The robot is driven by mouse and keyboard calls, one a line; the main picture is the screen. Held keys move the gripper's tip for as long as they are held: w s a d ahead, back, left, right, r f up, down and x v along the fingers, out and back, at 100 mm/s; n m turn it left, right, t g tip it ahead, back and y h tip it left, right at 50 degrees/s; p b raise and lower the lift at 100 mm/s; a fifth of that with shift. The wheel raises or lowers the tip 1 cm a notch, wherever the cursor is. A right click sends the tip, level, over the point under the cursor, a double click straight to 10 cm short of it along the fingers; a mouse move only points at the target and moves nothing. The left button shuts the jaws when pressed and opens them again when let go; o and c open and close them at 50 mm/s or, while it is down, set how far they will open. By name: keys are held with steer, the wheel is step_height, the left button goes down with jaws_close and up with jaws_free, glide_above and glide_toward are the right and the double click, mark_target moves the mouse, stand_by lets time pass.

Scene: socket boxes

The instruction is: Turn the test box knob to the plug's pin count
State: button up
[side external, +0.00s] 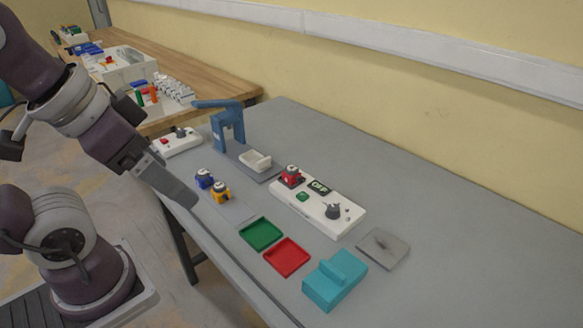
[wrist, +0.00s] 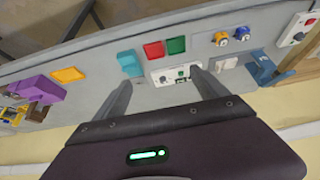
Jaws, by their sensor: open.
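The white test box (side external: 309,215) lies on the grey table in the side view. It carries a dark knob (side external: 333,211), a green button (side external: 302,196) and a display reading OFF (side external: 319,186). A red plug (side external: 291,176) sits upright at its far end; its pins are hidden. The test box also shows in the wrist view (wrist: 173,81), between my fingers and beyond them. My gripper (side external: 190,201) is open and empty, above the table's near edge, left of the box and apart from it. Both fingers show in the wrist view (wrist: 159,76). The knob's setting is too small to read.
Blue (side external: 204,178) and yellow (side external: 221,192) plugs stand left of the box. Green (side external: 261,233) and red (side external: 286,257) trays and a teal block (side external: 335,280) lie nearer. A blue arch (side external: 228,125) stands behind.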

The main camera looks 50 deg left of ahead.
steer(key=shift+c, duration=0.4)
steer(key=shift+w+r, duration=0.2)
steer(key=shift+w, duration=0.1)
steer(key=c, duration=0.4)
steer(key=w+n, duration=0.1)
steer(key=w, duration=0.1)
steer(key=w+r+n+g, duration=0.1)
steer(key=w, duration=0.2)
steer(key=w+r+n, duration=0.1)
steer(key=w, duration=0.2)
steer(key=shift+d+r+h, duration=0.15)
steer(key=shift+d+h, duration=0.2)
steer(key=shift+h, duration=0.05)
steer(key=shift+c, duration=1.2)
steer(key=n+g, duration=0.4)
steer(key=n, duration=0.7)
glide_above(333, 207)
step_height(333, 207, down, 20)
steer(key=shift+n+g+y, duration=0.3)
steer(key=shift+n+y, duration=0.1)
steer(key=shift+n, duration=0.1)
step_height(333, 207, down, 10)
steer(key=shift+w, duration=0.1)
